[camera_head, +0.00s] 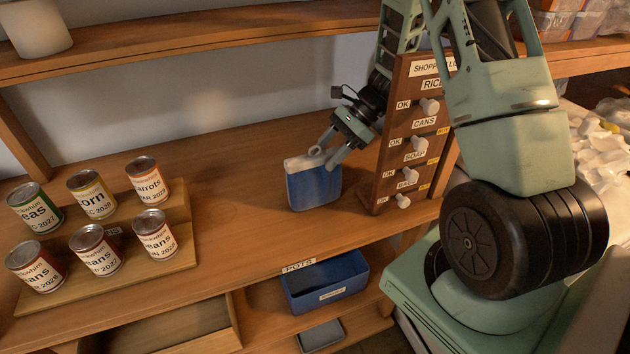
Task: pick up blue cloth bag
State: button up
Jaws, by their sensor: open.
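The blue cloth bag (313,189) stands upright on the wooden counter, with a pale top edge and a light loop at its top. My gripper (330,160) comes down from the upper right and is open at the top of the bag. Its fingertips are by the loop and the bag's upper edge. I cannot tell whether the fingers touch the bag. The far side of the bag is hidden.
A wooden shopping-list board (408,135) with white pegs stands just right of the bag. Several food cans (95,250) stand on a wooden stepped rack (178,262) at left. A blue bin (325,282) sits on the shelf below. Counter between cans and bag is clear.

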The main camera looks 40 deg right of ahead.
aim_at(315, 175)
jog(key=shift+p+x, duration=0.3)
jog(key=shift+x, duration=1.4)
grip_shut()
jog(key=shift+r, duration=0.1)
